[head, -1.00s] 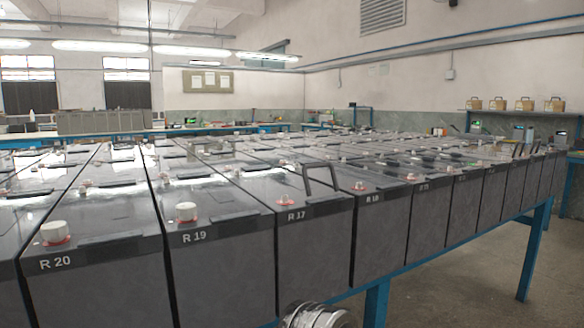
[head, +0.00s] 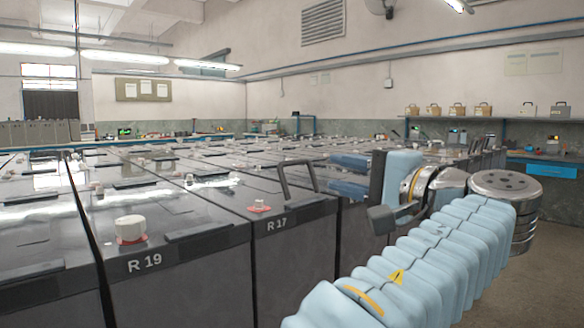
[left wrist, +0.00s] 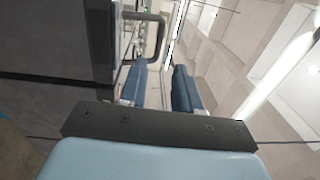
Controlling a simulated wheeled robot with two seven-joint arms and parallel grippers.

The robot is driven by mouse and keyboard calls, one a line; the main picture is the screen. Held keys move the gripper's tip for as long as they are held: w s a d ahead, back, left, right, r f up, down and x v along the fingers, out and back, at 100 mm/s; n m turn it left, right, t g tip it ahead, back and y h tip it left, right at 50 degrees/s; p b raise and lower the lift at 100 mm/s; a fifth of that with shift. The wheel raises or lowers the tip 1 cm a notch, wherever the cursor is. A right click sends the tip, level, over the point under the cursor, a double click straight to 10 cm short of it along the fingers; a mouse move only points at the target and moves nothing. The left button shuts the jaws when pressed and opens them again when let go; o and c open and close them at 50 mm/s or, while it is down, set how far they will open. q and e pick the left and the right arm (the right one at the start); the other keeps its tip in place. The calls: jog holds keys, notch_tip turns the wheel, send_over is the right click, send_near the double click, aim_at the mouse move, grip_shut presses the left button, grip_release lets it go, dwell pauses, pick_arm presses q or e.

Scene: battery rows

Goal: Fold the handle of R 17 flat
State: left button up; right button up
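The battery R 17 (head: 285,248) is a dark grey box with a white label on its front edge. Its handle (head: 299,163) stands up from the lid as a dark loop. In the left wrist view a grey bent bar, which looks like this handle (left wrist: 161,32), shows just beyond the fingertips. My left gripper (head: 338,174) is to the right of the handle in the head view, with its fingers pointing left towards it. Its two blue fingers are apart and empty in the left wrist view (left wrist: 162,76). My right gripper is in neither view.
Battery R 19 (head: 165,275), with a white cap (head: 131,229), stands left of R 17. More batteries stand close together behind. My left arm covers the batteries right of R 17. A shelf with several small boxes is on the back wall.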

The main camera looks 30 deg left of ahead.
aim_at(298, 163)
pick_arm(q)
jog(key=x, duration=1.1)
jog(key=shift+w+a, duration=0.25)
grip_shut()
